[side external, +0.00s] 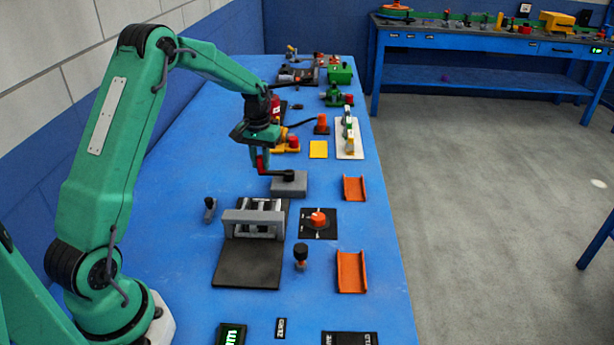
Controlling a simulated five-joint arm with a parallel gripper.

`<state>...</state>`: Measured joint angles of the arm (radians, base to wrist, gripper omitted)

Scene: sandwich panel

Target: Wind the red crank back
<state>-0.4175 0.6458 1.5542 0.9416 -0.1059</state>
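The crank sits on a grey block (289,187) near the middle of the blue bench. Its black arm (276,173) reaches left from a dark hub (289,175) on top of the block. The red handle (261,162) stands upright at the left end of that arm. My gripper (260,160) points down at the handle, with its green fingers beside the red part. The fingers overlap the handle in this view, so whether they press on it is not clear.
A grey frame on a black plate (246,270) stands in front of the crank. A red knob on a black panel (318,219) and orange channels (354,188) are to the right. A yellow pad (318,149) and coloured devices lie behind. Bare blue bench lies left of the crank.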

